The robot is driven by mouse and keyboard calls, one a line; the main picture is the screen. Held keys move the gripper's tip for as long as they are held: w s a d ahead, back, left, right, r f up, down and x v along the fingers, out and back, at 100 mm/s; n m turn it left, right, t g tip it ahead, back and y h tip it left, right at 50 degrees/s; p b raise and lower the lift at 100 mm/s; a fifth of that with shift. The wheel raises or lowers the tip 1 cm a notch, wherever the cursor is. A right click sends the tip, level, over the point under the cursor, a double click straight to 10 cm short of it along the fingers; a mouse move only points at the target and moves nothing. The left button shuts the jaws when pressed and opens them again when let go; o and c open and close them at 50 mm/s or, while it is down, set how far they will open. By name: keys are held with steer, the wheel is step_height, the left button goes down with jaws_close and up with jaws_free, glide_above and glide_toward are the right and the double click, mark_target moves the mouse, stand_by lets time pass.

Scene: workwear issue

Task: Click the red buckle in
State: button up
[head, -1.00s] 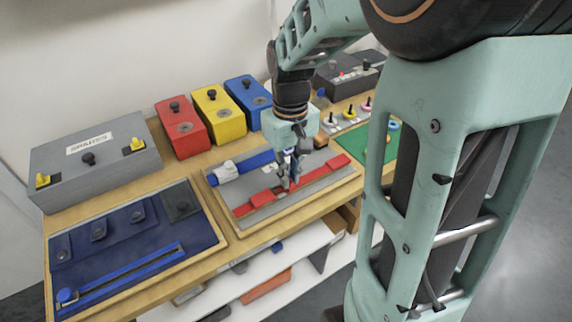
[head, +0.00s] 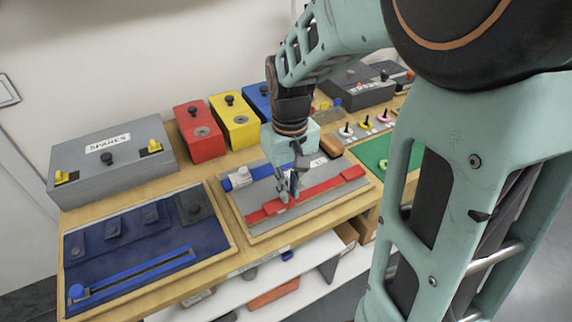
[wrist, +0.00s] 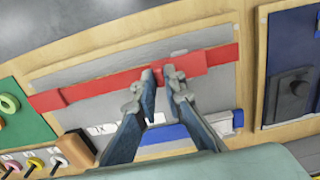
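The red buckle and its strap lie across a grey panel on a wooden-edged board (head: 246,236). In the wrist view, a wide red block (wrist: 190,64) is on the right. A red strap (wrist: 108,85) runs left from the fingers to a second red block (wrist: 50,101). In the head view, the same parts show as the near-left block (head: 268,211) and the far-right strap (head: 325,186). My gripper (wrist: 162,80) points down at the strap beside the wide block. Its fingertips are a little apart, with red between them. They hide the join, and I cannot tell whether they pinch anything.
A blue strap (wrist: 180,132) with a white end lies on the same panel. A dark blue panel (head: 135,240) is to the left, a green panel (head: 376,150) to the right. Grey (head: 80,170), red (head: 198,133) and yellow (head: 235,122) boxes stand behind.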

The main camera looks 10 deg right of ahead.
steer(key=o, duration=0.5)
steer(key=shift+a, duration=0.2)
steer(key=shift+d, duration=0.1)
step_height(320, 180, up, 12)
steer(key=shift+r, duration=0.1)
